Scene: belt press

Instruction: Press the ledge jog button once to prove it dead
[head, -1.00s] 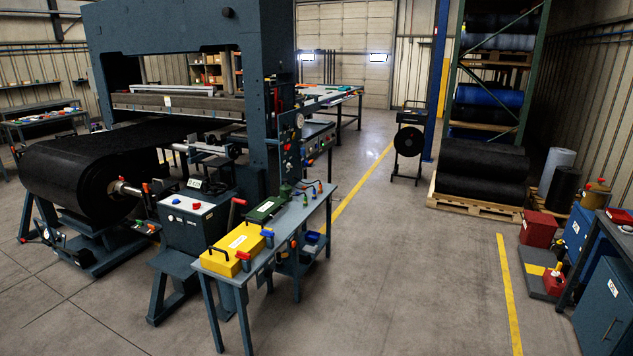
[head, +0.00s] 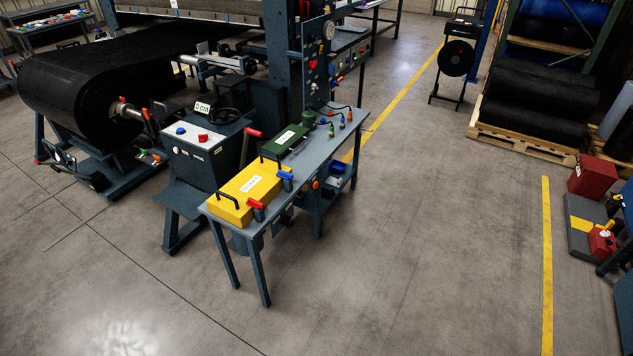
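No button in view can be told for sure as the ledge jog button. A grey control box (head: 194,158) left of the narrow bench has a blue button (head: 181,131) and a red button (head: 203,137) on its light top. An upright panel (head: 316,75) behind the bench carries a gauge and several small coloured controls, too small to read. Neither of my grippers is in view.
On the bench are a yellow case (head: 250,192), a green case (head: 291,141) and red- and blue-handled tools. A large black belt roll (head: 80,95) stands at left. Pallets of rolls (head: 535,120) and a red box (head: 592,176) are at right. The floor in front is clear.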

